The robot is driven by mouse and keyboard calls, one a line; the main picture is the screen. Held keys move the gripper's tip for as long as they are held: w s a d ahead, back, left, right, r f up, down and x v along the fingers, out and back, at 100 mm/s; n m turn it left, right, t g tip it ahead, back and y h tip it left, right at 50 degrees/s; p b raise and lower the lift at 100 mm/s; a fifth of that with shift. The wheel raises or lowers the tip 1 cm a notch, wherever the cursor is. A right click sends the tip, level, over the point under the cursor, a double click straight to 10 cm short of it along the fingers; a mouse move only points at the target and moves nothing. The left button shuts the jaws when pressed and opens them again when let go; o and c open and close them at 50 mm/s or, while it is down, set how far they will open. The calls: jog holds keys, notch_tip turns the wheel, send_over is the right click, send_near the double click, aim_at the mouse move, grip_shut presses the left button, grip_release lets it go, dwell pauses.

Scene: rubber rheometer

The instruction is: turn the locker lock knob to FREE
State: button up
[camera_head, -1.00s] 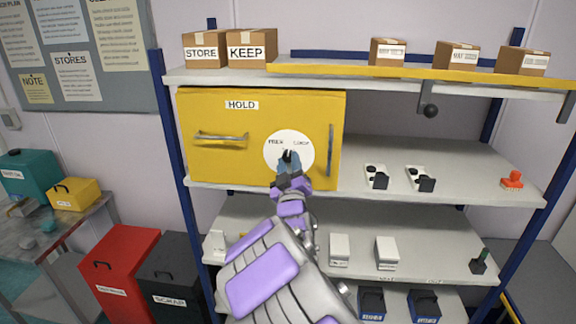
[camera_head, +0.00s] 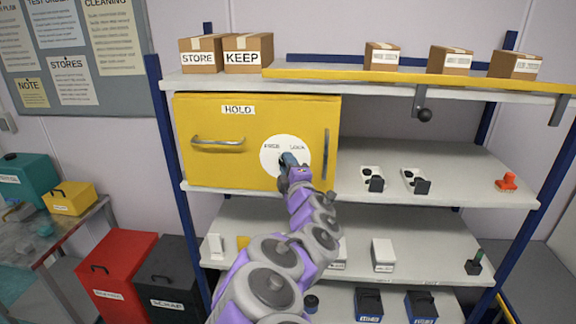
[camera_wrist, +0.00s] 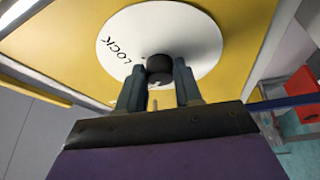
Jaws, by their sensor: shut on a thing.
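The yellow locker (camera_head: 225,165), labelled HOLD, stands on the shelf with its door closed. Its round white dial (camera_head: 270,165) has FREE at upper left and LOCK at upper right. The dark lock knob (camera_wrist: 160,68) sits at the dial's centre. My gripper (camera_head: 287,160) is at the dial, and in the wrist view its two fingers (camera_wrist: 158,78) are shut on the knob, one on each side. LOCK shows at the left of the dial in the wrist view; FREE is not readable there. My gripper hides much of the knob, so I cannot tell which word it points to.
The locker has a horizontal handle (camera_head: 217,142) at left and an upright bar (camera_head: 325,154) right of the dial. Boxes marked STORE (camera_head: 200,54) and KEEP (camera_head: 248,53) sit above.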

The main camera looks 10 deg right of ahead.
jog(key=shift+n, duration=0.6)
jog(key=o, duration=0.7)
jog(key=shift+a+f, duration=0.1)
jog(key=o, duration=0.3)
jog(key=shift+w+a, duration=0.15)
jog(key=shift+o, duration=0.2)
